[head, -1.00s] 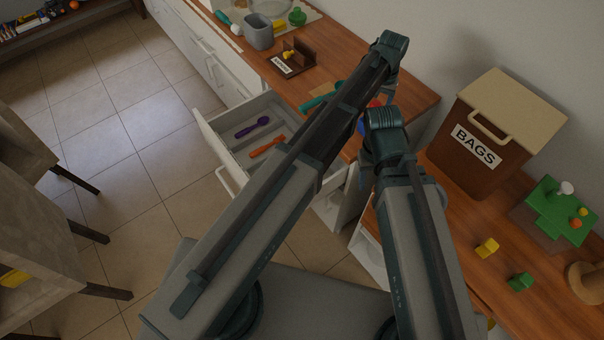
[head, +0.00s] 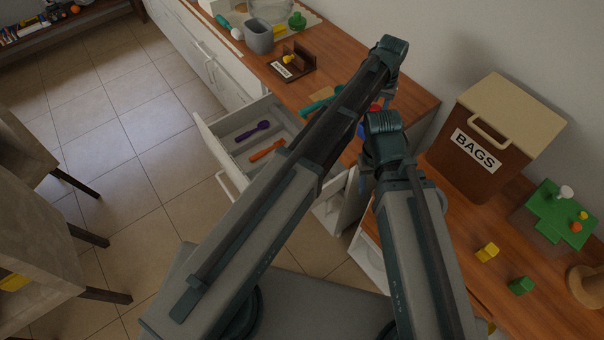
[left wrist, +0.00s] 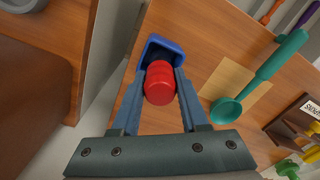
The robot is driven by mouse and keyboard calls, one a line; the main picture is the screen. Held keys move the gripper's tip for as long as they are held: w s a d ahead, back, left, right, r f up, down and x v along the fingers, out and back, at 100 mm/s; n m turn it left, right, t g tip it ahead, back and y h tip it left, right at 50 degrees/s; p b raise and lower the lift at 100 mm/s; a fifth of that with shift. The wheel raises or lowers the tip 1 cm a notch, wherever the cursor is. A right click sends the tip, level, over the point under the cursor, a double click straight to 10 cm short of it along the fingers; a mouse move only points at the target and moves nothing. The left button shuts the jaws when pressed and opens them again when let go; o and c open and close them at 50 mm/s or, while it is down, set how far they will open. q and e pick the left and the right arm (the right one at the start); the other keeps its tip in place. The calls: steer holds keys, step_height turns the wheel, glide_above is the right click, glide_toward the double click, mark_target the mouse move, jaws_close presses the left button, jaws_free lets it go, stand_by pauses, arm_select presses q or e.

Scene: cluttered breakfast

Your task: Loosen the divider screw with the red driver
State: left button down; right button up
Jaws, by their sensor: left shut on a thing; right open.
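In the left wrist view my left gripper (left wrist: 160,85) is shut on the red driver (left wrist: 159,88), whose rounded red handle end faces the camera. A blue holder (left wrist: 168,42) shows just behind the driver; I cannot tell whether the driver still sits in it. In the head view my left gripper is hidden behind my arms, with bits of red and blue showing between them. My right gripper (head: 366,172) is mostly hidden by its own arm and is open. The open drawer (head: 222,146) holds a purple spoon (head: 252,131) and an orange utensil (head: 267,150). I cannot make out the divider screw.
A teal ladle (left wrist: 262,76) lies on the counter beside the holder. A brown labelled stand (head: 292,65) and a grey cup (head: 259,38) stand farther back. The BAGS box (head: 495,135), a yellow block (head: 487,252) and a green block (head: 521,286) are at right.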

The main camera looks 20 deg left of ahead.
arm_select(q)
steer(key=shift+r+p, duration=2.35)
steer(key=shift+r, duration=0.15)
